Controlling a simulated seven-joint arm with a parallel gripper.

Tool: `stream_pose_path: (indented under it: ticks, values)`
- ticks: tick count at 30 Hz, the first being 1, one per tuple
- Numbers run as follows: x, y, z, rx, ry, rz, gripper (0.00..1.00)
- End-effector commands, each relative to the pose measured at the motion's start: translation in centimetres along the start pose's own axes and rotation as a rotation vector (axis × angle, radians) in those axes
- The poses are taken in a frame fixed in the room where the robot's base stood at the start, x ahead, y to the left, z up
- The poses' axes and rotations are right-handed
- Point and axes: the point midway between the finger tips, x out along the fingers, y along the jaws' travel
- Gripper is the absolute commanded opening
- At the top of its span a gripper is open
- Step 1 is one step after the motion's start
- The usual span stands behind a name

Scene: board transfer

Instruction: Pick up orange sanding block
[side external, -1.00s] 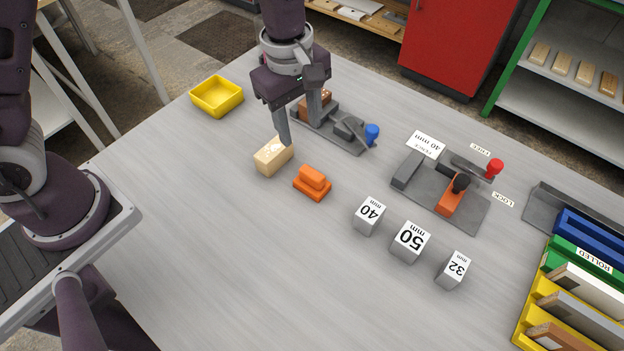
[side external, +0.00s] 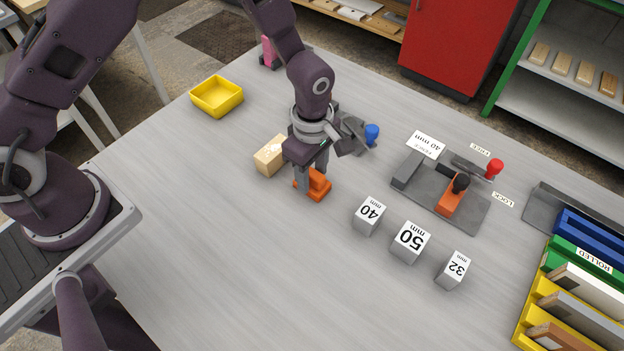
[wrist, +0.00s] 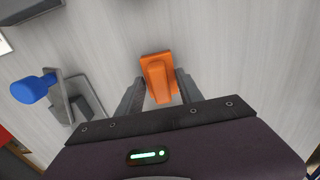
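The orange sanding block (side external: 318,190) lies on the grey table, partly hidden behind my gripper in the side view. In the wrist view the orange sanding block (wrist: 158,75) shows its raised narrower top. My gripper (side external: 312,184) is lowered over it, with one finger on each side. In the wrist view my gripper (wrist: 160,80) has its fingers spread, and the block's top stands between them with gaps. Whether the fingertips touch the block's wider base cannot be told.
A pale wooden block (side external: 271,156) stands close by on the left. A grey fixture with a blue knob (side external: 372,133) is just behind. Marked cubes (side external: 369,216) stand to the right. A yellow tray (side external: 217,96) is at the back left. The front table area is clear.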

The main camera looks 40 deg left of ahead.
Motion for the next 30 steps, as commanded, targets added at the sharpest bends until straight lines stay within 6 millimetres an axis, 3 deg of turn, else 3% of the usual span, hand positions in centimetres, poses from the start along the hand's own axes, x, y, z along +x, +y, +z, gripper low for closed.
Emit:
stream_pose_path:
  ticks: [1, 3, 11, 21, 25, 30]
  values:
    - [0.0, 0.0, 0.0, 0.0, 0.0, 0.0, 0.14]
    - [0.0, 0.0, 0.0, 0.0, 0.0, 0.0, 0.0]
    - [-0.6, 0.1, 0.0, 0.001, 0.0, 0.002, 0.0]
    - [-8.5, 0.1, 0.0, 0.001, -0.001, 0.004, 0.0]
    - [-9.9, 0.0, 0.0, 0.002, -0.001, 0.002, 0.0]
    - [-10.1, 0.0, 0.0, 0.001, 0.0, -0.001, 0.0]
